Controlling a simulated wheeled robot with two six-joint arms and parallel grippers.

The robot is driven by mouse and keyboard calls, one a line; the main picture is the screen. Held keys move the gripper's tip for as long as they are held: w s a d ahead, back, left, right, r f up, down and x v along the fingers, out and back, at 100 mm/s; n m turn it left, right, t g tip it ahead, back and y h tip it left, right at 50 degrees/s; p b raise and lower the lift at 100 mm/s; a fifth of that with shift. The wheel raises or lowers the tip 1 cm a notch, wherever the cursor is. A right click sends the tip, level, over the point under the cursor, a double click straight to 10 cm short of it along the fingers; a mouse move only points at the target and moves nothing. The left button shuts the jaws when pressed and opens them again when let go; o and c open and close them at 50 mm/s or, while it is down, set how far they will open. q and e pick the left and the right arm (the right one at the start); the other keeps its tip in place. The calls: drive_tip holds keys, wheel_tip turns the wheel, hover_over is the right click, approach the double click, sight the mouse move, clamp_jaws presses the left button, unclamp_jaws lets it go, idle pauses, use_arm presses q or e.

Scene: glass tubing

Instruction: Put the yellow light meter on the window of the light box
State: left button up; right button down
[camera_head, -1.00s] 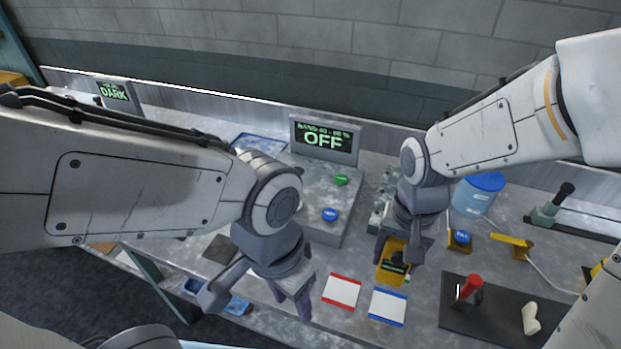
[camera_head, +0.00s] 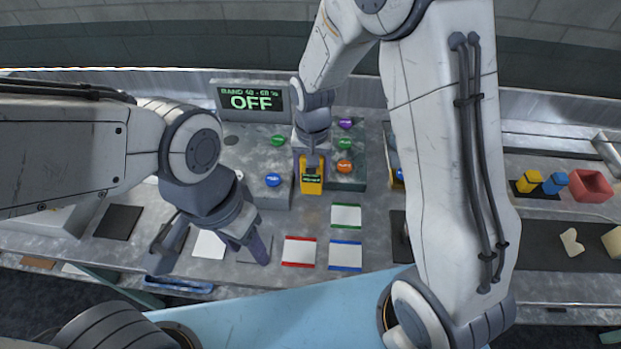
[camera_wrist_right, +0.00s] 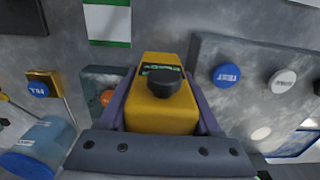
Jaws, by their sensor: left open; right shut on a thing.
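The yellow light meter (camera_head: 312,186), with a small green display and a black knob, is held in my right gripper (camera_head: 311,172). In the right wrist view the meter (camera_wrist_right: 150,115) sits between the two fingers. The box's sign (camera_head: 252,98) reads OFF. I cannot tell for certain which part is the window; a pale disc (camera_wrist_right: 261,133) shows on the box in the wrist view. My left gripper (camera_head: 212,258) is open and empty.
The button panel (camera_head: 352,180) carries purple, green and orange buttons. Flat cards with red (camera_head: 299,251), blue (camera_head: 345,255) and green (camera_head: 346,216) edges lie in front. In the wrist view a blue-lidded jar (camera_wrist_right: 45,143) stands at lower left.

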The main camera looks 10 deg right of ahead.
sight(312, 183)
drive_tip(key=shift+w+f+p, duration=0.1)
drive_tip(key=shift+f+p, duration=0.3)
drive_tip(key=shift+f, duration=1.7)
drive_tip(key=shift+f, duration=0.2)
drive_tip(key=shift+c, duration=1.8)
unclamp_jaws()
drive_tip(key=shift+r, duration=0.1)
